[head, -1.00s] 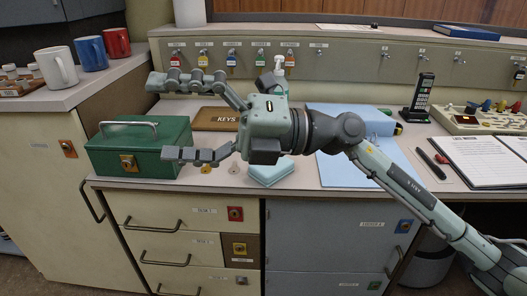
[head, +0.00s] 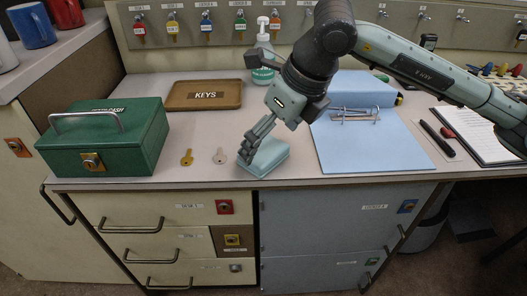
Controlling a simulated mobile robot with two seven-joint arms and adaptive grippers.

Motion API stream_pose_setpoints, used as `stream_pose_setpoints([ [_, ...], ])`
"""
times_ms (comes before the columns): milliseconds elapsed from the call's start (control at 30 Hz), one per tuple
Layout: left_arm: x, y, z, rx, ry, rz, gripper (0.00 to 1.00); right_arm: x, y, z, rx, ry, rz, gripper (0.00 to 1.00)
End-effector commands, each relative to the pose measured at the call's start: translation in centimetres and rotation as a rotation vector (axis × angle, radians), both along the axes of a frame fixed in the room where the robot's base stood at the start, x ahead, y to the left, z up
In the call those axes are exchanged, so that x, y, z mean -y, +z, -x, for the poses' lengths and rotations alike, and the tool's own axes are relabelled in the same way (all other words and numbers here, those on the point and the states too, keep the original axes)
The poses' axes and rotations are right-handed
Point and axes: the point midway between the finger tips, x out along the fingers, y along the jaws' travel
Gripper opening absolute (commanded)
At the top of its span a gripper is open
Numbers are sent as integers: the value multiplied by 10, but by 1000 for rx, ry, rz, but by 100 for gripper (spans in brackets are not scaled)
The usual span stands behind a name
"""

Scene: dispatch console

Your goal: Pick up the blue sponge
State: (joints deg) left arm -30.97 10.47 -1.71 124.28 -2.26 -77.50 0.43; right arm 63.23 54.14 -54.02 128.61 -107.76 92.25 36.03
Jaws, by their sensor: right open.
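The blue sponge (head: 268,160) lies on the grey counter near its front edge, below the middle of the head view. My right gripper (head: 252,142) points down and left at the sponge, its arm coming in from the upper right. The gripper is open. One finger shows over the sponge's left and upper side and hides part of it. The other finger is largely hidden behind the gripper body, so I cannot tell whether it touches the sponge. My left gripper is not in view.
Two keys, one brass (head: 187,157) and one pale (head: 220,156), lie left of the sponge. A green cash box (head: 60,155) stands further left, with a brown keys tray (head: 178,104) behind. A soap bottle (head: 263,62) stands behind the gripper. A blue binder (head: 345,150) lies right.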

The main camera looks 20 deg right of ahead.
Motion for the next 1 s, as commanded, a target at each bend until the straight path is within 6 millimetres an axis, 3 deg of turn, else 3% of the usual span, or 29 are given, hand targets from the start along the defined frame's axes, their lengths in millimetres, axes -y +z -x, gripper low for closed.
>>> stream_pose_setpoints([
  [200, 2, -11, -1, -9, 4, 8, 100, -5, -22, -7, 0, 2, -2, 100],
  [433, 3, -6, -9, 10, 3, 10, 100, -5, -24, -8, 1, 1, -1, 100],
  [800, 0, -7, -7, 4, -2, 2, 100, -5, -24, -7, 1, 1, -3, 55],
  [1000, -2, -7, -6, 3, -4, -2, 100, -5, -24, -8, 1, 1, -3, 51],
])
